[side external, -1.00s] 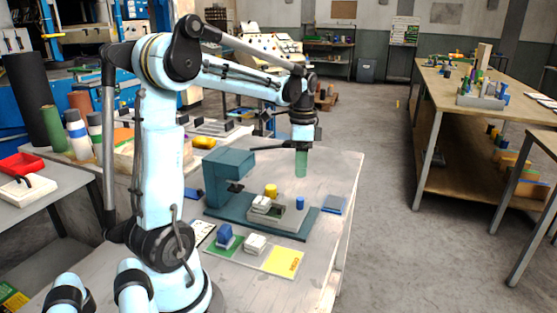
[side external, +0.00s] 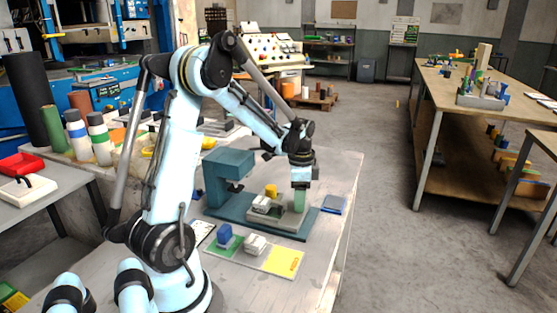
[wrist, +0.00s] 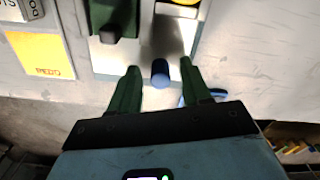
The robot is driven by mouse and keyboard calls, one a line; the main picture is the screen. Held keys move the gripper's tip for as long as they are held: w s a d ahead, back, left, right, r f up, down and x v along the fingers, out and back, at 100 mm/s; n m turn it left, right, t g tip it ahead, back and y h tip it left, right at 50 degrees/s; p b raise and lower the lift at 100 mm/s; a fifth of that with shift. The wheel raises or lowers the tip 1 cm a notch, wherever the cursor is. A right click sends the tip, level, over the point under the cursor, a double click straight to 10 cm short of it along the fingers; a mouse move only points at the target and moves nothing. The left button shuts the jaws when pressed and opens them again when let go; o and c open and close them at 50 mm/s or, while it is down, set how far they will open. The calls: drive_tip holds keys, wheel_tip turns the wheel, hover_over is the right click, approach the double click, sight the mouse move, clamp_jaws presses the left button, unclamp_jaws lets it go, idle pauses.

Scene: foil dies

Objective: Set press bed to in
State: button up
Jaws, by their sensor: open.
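The press (side external: 228,166) is a teal frame on a flat base at the middle of the bench. Its grey press bed (side external: 282,221) lies on that base, reaching out to the right of the press head. A pale bare part of the bed (wrist: 106,58) shows in the wrist view. A blue peg (wrist: 160,73) stands at the bed's outer end. My gripper (wrist: 160,69) is open, with a green finger on each side of the peg and a gap to both. In the side view my gripper (side external: 299,199) is low over the bed end and hides the peg.
A dark-based pale block (side external: 261,204) and a yellow knob (side external: 271,190) sit on the bed. In front lie a green and yellow card (side external: 283,262), a blue block (side external: 224,235) and a white block (side external: 255,244).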

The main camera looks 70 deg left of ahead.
clamp_jaws()
drive_tip(key=s+a, duration=0.3)
unclamp_jaws()
idle(0.6)
drive_tip(key=shift+r, duration=0.15)
wheel_tip(320, 180, up, 12)
idle(0.5)
